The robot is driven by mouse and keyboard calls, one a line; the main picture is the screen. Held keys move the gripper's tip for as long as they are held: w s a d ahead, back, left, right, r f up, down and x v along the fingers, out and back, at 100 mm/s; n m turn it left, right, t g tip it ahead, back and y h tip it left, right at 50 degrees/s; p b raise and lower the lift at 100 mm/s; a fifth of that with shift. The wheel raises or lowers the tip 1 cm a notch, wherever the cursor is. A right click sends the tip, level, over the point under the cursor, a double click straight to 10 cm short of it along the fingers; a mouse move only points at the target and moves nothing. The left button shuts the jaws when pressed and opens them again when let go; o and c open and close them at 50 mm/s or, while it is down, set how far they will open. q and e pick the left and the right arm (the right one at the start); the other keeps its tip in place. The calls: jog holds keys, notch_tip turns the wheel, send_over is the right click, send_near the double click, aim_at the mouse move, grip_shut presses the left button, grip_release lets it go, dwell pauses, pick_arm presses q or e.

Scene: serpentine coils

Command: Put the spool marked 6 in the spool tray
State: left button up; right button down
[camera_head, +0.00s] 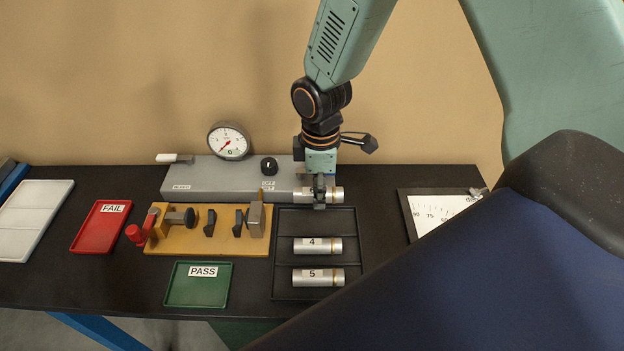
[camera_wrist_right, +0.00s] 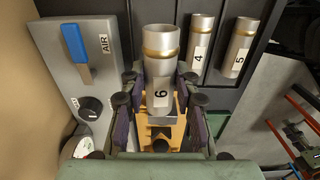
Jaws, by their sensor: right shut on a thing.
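The spool marked 6 (camera_wrist_right: 161,62) is a silver cylinder with a brass-coloured band, gripped between the fingers of my right gripper (camera_wrist_right: 160,115) in the wrist view. In the head view, my right gripper (camera_head: 319,188) is shut around the middle of this spool (camera_head: 335,195), which lies level at the back edge of the black spool tray (camera_head: 313,267). I cannot tell whether it touches the tray or hangs above it. The number is hidden there by the fingers. Spools marked 4 (camera_head: 318,246) and 5 (camera_head: 318,277) lie in the tray. My left gripper is not in view.
A grey air box (camera_head: 220,178) with a dial gauge (camera_head: 229,140) stands close left of the gripper. A yellow fixture (camera_head: 190,243), a red FAIL tray (camera_head: 101,227) and a green PASS tray (camera_head: 198,286) are left of the spool tray. A printed chart (camera_head: 433,214) lies right.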

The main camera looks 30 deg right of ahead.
jog(key=shift+w+d+f, duration=0.1)
jog(key=shift+w+f, duration=0.05)
jog(key=shift+w, duration=0.4)
jog(key=shift+d, duration=0.3)
jog(key=shift+s+f+b, duration=0.15)
jog(key=shift+s+b, duration=0.1)
jog(key=shift+b, duration=0.05)
jog(key=shift+a+f+b, duration=0.2)
jog(key=shift+b, duration=0.1)
jog(key=f+b, duration=0.3)
jog(key=shift+w+f, duration=0.2)
jog(key=shift+d+f+b, duration=0.2)
jog(key=shift+f+b, duration=0.2)
jog(key=shift+b, duration=0.1)
jog(key=shift+s+a+r, duration=0.15)
jog(key=shift+a+r, duration=0.05)
jog(key=shift+a, duration=0.05)
jog(key=shift+f, duration=0.1)
jog(key=shift+d+f+p, duration=0.15)
jog(key=shift+d+p, duration=0.15)
jog(key=shift+d, duration=0.05)
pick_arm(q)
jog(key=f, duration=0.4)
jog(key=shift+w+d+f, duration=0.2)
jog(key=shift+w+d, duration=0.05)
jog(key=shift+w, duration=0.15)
pick_arm(e)
jog(key=shift+a, duration=0.15)
